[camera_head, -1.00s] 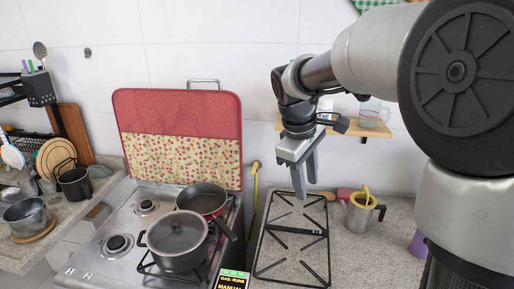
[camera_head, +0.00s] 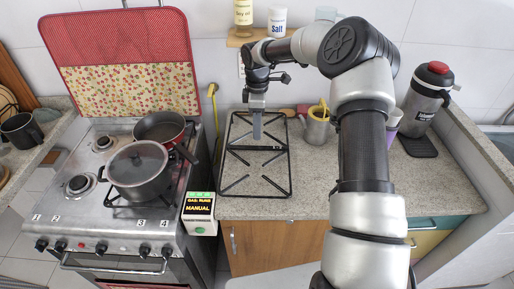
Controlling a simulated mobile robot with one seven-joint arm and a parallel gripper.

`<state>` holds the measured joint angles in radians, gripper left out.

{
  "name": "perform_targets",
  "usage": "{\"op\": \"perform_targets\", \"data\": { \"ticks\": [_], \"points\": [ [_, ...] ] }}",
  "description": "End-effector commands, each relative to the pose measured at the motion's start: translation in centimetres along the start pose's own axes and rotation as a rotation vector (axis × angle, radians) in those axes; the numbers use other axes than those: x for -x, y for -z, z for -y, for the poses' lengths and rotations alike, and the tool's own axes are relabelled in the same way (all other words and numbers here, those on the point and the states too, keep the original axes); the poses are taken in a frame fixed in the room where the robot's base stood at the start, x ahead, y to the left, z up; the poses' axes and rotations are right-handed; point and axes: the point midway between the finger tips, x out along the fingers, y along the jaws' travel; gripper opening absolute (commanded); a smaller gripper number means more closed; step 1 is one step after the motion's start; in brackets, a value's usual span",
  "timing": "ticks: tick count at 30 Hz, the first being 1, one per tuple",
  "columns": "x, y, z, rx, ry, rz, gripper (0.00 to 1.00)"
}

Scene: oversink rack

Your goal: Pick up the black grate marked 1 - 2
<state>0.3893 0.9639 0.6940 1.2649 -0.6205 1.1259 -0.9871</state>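A black rectangular grate (camera_head: 270,148) with several inner bars lies flat on the stone counter, right of the stove. Its marking is too small to read. My gripper (camera_head: 257,137) points down over the back half of the grate. Its fingers line up in this view, so I cannot tell how far apart they are. I also cannot tell whether they touch a bar. Nothing hangs from the gripper.
The stove (camera_head: 60,200) carries a lidded pot (camera_head: 138,172) and a frying pan (camera_head: 160,128). A shelf (camera_head: 240,41) hangs above.

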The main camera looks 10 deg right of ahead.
Motion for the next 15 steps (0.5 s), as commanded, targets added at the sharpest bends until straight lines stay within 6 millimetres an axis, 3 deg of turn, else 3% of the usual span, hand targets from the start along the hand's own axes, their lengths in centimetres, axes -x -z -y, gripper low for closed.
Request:
{"op": "perform_targets", "data": {
  "ticks": [4, 15],
  "points": [
    [-2.8, 0.0, 0.1, 0.0, 0.003, 0.0, 0.36],
    [-6.2, 0.1, 0.3, 0.0, 0.004, 0.0, 0.36]
  ]
}}
